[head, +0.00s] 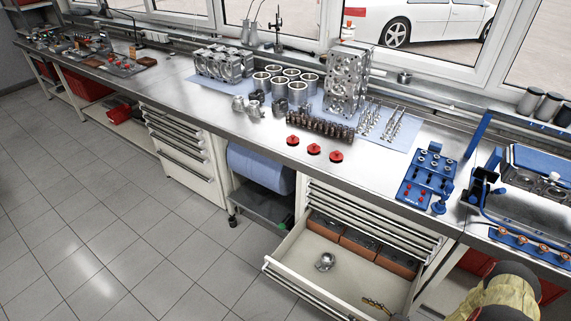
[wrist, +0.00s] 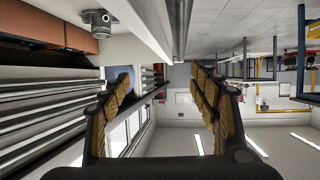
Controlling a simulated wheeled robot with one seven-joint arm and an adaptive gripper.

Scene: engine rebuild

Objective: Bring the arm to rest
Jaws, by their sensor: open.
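My gripper (wrist: 162,82) shows in the wrist view with its two padded fingers spread wide and nothing between them. In the head view, part of my arm (head: 500,297) shows at the bottom right, and a finger (head: 376,305) shows at the near right end of the open drawer (head: 290,248). A grey metal part (head: 325,262) lies loose in that drawer, apart from my gripper. It also shows at the top left of the wrist view (wrist: 102,19).
Brown boxes (head: 360,245) line the drawer's back. On the bench above stand an upright cylinder head (head: 346,80), cylinder liners (head: 298,93), red-topped parts (head: 314,149) and a blue fixture (head: 428,178). The tiled floor (head: 110,235) to the left is clear.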

